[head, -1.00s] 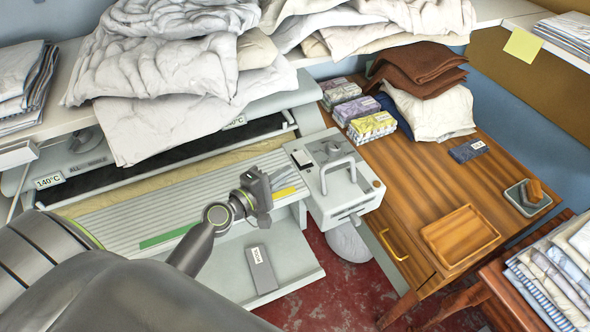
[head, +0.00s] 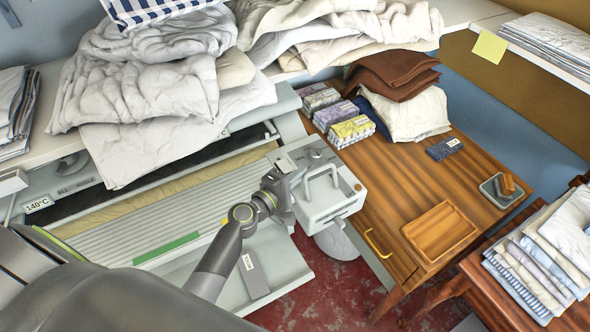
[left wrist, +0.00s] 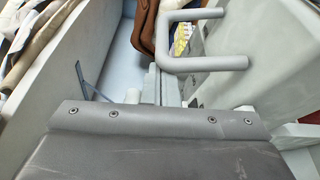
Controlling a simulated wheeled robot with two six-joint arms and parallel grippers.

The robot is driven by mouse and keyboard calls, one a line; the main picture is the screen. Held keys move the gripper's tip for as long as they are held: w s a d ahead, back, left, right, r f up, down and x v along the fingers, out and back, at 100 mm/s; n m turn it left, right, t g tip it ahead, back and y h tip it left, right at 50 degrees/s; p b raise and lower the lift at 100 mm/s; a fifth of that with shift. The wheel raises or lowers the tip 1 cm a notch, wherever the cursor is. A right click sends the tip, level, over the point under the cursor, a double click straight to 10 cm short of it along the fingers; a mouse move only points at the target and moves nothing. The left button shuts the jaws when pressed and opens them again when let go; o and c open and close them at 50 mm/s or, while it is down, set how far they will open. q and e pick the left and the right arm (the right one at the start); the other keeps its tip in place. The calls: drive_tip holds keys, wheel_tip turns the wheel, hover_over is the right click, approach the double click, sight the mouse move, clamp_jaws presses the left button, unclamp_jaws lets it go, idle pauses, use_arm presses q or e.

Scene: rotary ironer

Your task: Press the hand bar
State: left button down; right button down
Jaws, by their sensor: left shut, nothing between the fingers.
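The hand bar (head: 322,180) is a light grey U-shaped bar on the top of the grey end box (head: 338,205) of the ironer. My left gripper (head: 285,190) is shut and empty, just left of the bar, beside the box's left edge. I cannot tell whether it touches the box; the bar looks apart from it. In the left wrist view the bar (left wrist: 205,63) stands beyond the dark gripper body (left wrist: 160,125), up and to the right. The fingertips are hidden there. My right gripper is not in view.
A shelf piled with white linen (head: 140,85) overhangs the ironer's back. The ribbed feed board (head: 150,235) lies left of my gripper. A wooden table (head: 400,190) with an empty wooden tray (head: 438,228) and small boxes stands right. Folded cloths (head: 550,250) sit on a stool.

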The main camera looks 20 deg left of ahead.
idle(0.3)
use_arm(q)
drive_tip(key=shift+b, duration=0.3)
drive_tip(key=shift+s+d+m+b, duration=0.15)
drive_tip(key=shift+m+b, duration=0.15)
drive_tip(key=shift+b, duration=0.1)
drive_tip(key=shift+s+d+m+b, duration=0.1)
drive_tip(key=shift+m+b, duration=0.2)
drive_tip(key=shift+b, duration=0.35)
drive_tip(key=s+d+m+b, duration=0.1)
drive_tip(key=m+b, duration=0.1)
drive_tip(key=b, duration=0.2)
drive_tip(key=s+d+m+t+h+b, duration=0.1)
drive_tip(key=m+b, duration=0.1)
drive_tip(key=b, duration=0.2)
drive_tip(key=d+m+t+b, duration=0.1)
drive_tip(key=m+b, duration=0.1)
drive_tip(key=b, duration=0.2)
drive_tip(key=shift+s+d+r+m+b, duration=0.25)
drive_tip(key=shift+s+d+m+b, duration=0.05)
drive_tip(key=shift+s+d+m, duration=0.1)
drive_tip(key=shift+s+d+r+m+h+b, duration=0.2)
drive_tip(key=shift+m+h+b, duration=0.3)
drive_tip(key=shift+m+b, duration=0.45)
